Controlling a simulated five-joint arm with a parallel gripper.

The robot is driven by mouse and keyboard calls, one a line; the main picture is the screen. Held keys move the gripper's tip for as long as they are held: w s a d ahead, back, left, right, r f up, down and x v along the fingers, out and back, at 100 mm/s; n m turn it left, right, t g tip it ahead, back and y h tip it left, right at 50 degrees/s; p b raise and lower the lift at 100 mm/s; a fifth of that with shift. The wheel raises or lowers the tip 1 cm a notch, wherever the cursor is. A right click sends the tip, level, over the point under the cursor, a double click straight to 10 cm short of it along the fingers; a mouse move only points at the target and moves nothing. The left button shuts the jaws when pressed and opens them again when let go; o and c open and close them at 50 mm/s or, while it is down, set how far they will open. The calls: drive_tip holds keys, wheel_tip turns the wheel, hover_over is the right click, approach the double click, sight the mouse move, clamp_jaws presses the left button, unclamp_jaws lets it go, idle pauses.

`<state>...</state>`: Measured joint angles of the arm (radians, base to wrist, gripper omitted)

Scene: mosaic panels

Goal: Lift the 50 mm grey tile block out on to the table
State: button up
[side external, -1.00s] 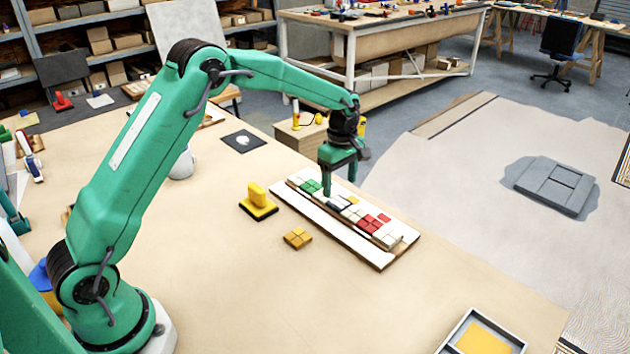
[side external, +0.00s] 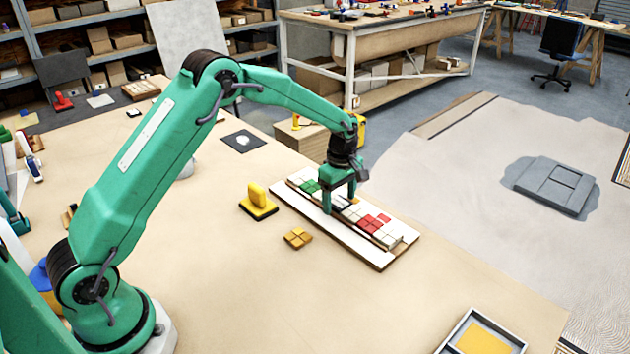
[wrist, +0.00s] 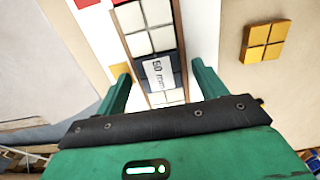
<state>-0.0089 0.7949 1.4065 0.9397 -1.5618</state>
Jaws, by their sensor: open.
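The 50 mm grey tile block (wrist: 153,73) sits in a row of tile blocks on the panel, dark grey with a white "50 mm" label, in the wrist view. My gripper (wrist: 160,72) is open, with one finger on each side of that row at the grey block. I cannot tell whether the fingers touch it. In the side view my gripper (side external: 340,203) is low over the panel (side external: 340,231), and its fingers mostly hide the grey block.
White, red and green tile blocks stand in the same row, such as the red one (side external: 374,223). A loose ochre tile block (side external: 298,238) and a yellow-handled tool (side external: 258,201) lie on the table (side external: 300,300). A tray (side external: 483,335) is at the front right. The table's front is clear.

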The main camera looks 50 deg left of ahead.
sight(340, 204)
drive_tip(key=c, duration=1.1)
drive_tip(key=shift+r, duration=0.7)
drive_tip(key=r, duration=0.3)
drive_tip(key=shift+s+d+r, duration=0.1)
drive_tip(key=shift+d+r, duration=0.05)
drive_tip(key=shift+d, duration=0.15)
drive_tip(key=s+d+r, duration=0.5)
drive_tip(key=d+r, duration=0.1)
drive_tip(key=d, duration=0.3)
drive_tip(key=shift+s+d+r, duration=0.2)
drive_tip(key=shift+s+d, duration=0.05)
drive_tip(key=shift+s, duration=0.1)
